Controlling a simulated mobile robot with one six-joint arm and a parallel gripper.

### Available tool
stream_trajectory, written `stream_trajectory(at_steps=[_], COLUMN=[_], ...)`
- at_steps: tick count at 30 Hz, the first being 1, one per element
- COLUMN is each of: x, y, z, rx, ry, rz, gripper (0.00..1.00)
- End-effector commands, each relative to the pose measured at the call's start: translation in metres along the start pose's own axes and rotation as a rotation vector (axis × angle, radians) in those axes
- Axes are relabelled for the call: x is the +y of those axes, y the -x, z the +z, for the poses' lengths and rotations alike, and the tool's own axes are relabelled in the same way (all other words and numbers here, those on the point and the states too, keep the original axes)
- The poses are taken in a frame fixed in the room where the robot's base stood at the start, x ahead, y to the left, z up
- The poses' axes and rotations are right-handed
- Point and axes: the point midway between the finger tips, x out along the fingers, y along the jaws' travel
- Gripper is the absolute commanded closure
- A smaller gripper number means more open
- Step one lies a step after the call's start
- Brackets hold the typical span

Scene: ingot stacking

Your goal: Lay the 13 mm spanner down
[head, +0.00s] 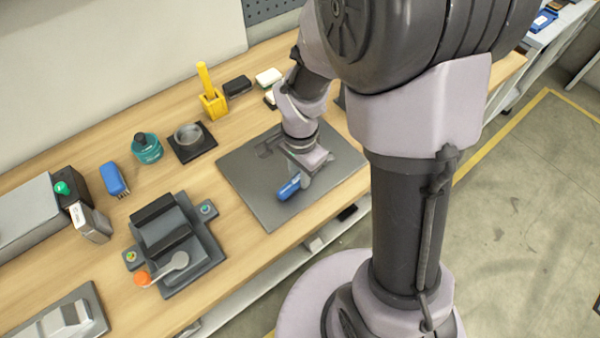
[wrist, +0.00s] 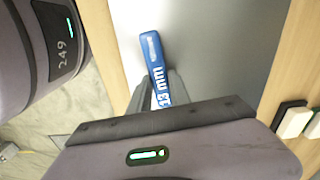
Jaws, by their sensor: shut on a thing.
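The 13 mm spanner has a blue sleeve (head: 288,187) with white lettering. In the wrist view the sleeve (wrist: 153,52) runs up from between the fingers, its lettering partly hidden. My gripper (head: 300,180) is shut on the spanner, over a flat grey mat (head: 247,193) on the bench. The spanner lies low over the mat's front part; I cannot tell whether it touches it. The spanner's other end is hidden by the gripper.
Left of the mat stand a dark fixture (head: 194,262) with a spoon-like tool, a round dish on a black pad (head: 190,152), a teal bottle (head: 147,150) and a blue brush (head: 115,179). A yellow holder (head: 212,102) and dark and pale blocks (head: 268,77) stand behind.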

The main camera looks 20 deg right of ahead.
Motion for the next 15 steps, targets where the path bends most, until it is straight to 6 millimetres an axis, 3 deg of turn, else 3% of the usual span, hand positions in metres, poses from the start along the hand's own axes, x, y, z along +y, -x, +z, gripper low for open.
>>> stream_trajectory(at_steps=[15], x=[0.0000], y=[-0.0089], z=[0.0000], rx=[0.000], ry=[0.000], rz=[0.000], gripper=[1.00])
